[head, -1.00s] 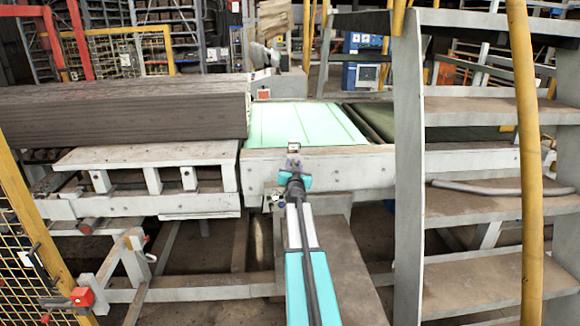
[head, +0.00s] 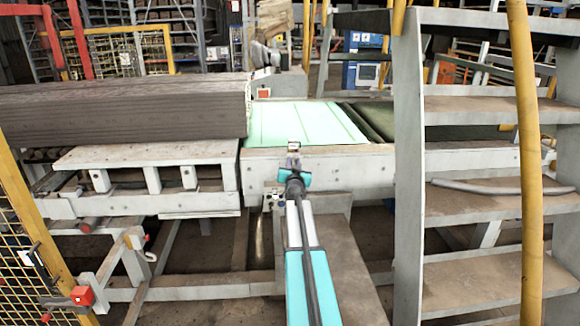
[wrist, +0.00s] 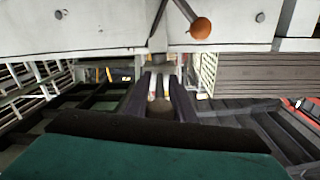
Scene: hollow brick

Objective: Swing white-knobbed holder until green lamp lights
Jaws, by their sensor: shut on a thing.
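My gripper (head: 294,161) is at the white beam's front edge in the head view, below a small pale-topped piece (head: 294,147), which seems to be the holder. In the wrist view my gripper's two dark fingers (wrist: 165,92) are shut on a small, blurred piece of it (wrist: 160,107). I cannot make out a white knob clearly. An orange-brown ball (wrist: 200,28) on a thin dark rod shows at the top of the wrist view, apart from the fingers. I cannot pick out a lit green lamp.
The white beam (head: 345,169) runs across in front of a pale green belt (head: 295,124). A stack of grey-brown boards (head: 120,108) lies at left. Grey stairs (head: 475,200) and a yellow rail (head: 530,160) stand close on the right. A grey box with an orange square (head: 264,93) stands behind.

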